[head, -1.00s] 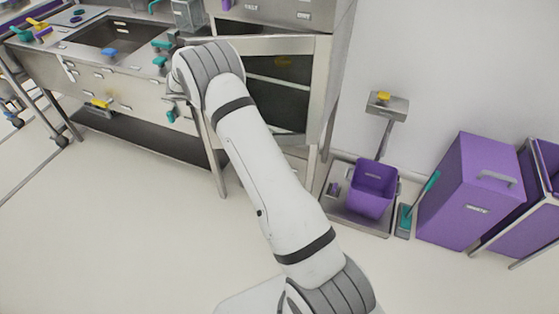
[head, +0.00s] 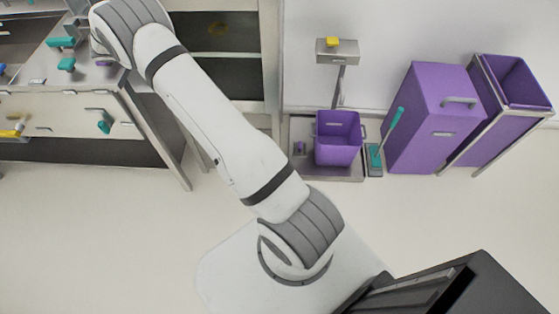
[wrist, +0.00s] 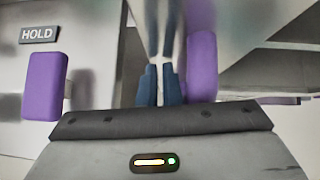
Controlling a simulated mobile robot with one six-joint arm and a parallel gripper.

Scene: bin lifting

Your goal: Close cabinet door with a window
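The cabinet door with its dark window (head: 238,78) is at the top of the head view, right of my arm. Its pale frame (head: 271,62) runs down the right side. My arm covers its left part and the picture edge cuts off its top, so I cannot tell how far it stands open. My gripper (wrist: 160,75) shows in the wrist view as two dark blue fingers, close together with a narrow pale strip between them. I cannot tell whether that strip is a gap or something held. A purple handle (wrist: 201,50) is just right of the fingers, touching or apart unclear.
Another purple handle (wrist: 45,86) is at left under a HOLD label (wrist: 39,34). A steel counter (head: 75,75) stands left of the cabinet. A purple bucket (head: 338,137), a teal-handled tool (head: 393,128) and a purple bin (head: 432,118) stand right. The floor in front is clear.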

